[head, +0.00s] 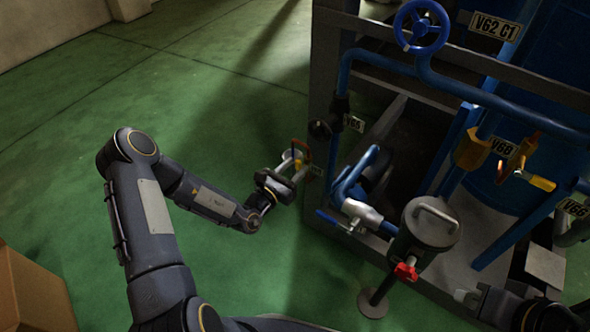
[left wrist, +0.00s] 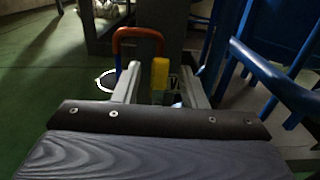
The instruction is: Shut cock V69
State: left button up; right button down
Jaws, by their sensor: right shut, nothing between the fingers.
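A cock with a yellow handle (head: 298,165) stands at the left front of the rig, with a small plate beside it too small to read. I cannot confirm from its label that it is V69. In the left wrist view the yellow handle (left wrist: 160,75) stands upright between the fingers of my left gripper (left wrist: 160,92), with a gap on both sides. A plate behind it shows only part of a "V". My left gripper also shows in the head view (head: 289,172), open at the handle. My right gripper (head: 468,297) is shut and empty at the lower right.
An orange-red loop (left wrist: 138,34) rises just behind the handle. To the right stand a blue-levered valve (head: 358,211), a grey pot (head: 431,222) with a red knob, and the V68 cock (head: 515,165). Green floor at left is clear; a cardboard box (head: 30,290) stands lower left.

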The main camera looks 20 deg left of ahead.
pick_arm(q)
jog(key=shift+w+d, duration=0.15)
jog(key=shift+w, duration=0.2)
grip_shut()
